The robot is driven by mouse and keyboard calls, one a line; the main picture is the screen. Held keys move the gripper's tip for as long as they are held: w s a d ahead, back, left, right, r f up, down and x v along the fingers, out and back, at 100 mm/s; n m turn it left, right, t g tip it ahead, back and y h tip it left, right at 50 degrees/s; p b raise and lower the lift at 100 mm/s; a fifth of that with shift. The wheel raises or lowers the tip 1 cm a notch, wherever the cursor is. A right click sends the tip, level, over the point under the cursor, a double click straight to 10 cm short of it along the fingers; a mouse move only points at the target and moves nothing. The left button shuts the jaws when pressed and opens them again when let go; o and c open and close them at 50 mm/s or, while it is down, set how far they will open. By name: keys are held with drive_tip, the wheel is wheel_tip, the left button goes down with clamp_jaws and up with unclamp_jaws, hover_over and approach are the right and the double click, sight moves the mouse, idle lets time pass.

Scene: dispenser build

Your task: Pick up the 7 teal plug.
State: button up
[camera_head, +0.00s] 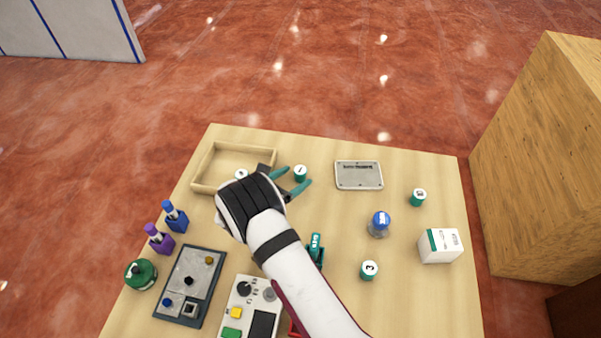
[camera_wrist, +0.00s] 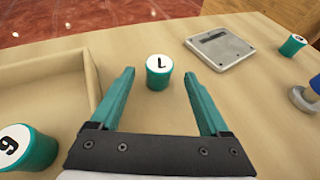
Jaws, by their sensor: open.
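The teal plug (camera_head: 300,173) stands upright on the table, right of the wooden tray. In the wrist view the same plug (camera_wrist: 158,76) has a white top with a dark mark that looks like a turned 7. My gripper (camera_head: 298,176) has its teal fingers spread wide and empty. In the wrist view my gripper (camera_wrist: 159,73) has a fingertip on each side of the plug, with visible gaps on both sides. The plug lies about level with the fingertips in the picture; I cannot tell the height difference.
A grey metal plate (camera_head: 358,175) lies to the right. A plug marked 3 (camera_head: 369,271) stands nearer.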

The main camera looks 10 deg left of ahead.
sight(296, 176)
drive_tip(key=x, duration=0.3)
drive_tip(key=shift+w+f, duration=0.2)
drive_tip(key=shift+w, duration=0.2)
clamp_jaws()
